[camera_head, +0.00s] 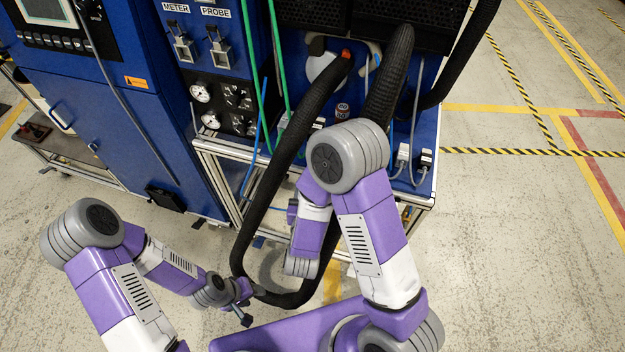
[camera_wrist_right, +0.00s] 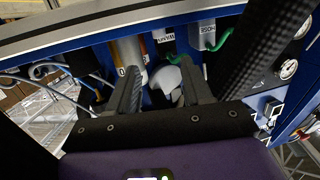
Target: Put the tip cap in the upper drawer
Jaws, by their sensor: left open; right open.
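I cannot pick out the tip cap for certain in either view. A pale, rounded object (camera_wrist_right: 167,79) shows between and beyond the fingers of my right gripper (camera_wrist_right: 164,92) in the right wrist view. I cannot tell whether it is the cap or whether the fingers touch it. The right gripper's fingers are apart. In the head view the right hand is hidden behind my arm and the black hoses. My left gripper (camera_head: 246,305) is open and low, beside the bottom of a hose loop. No upper drawer is clearly visible.
A thick black hose (camera_head: 276,160) hangs in a loop from the blue pump machine (camera_head: 428,105). A blue cabinet (camera_head: 112,108) with a control panel stands left, beside a METER and PROBE panel (camera_head: 215,45). Open floor (camera_head: 510,240) lies to the right.

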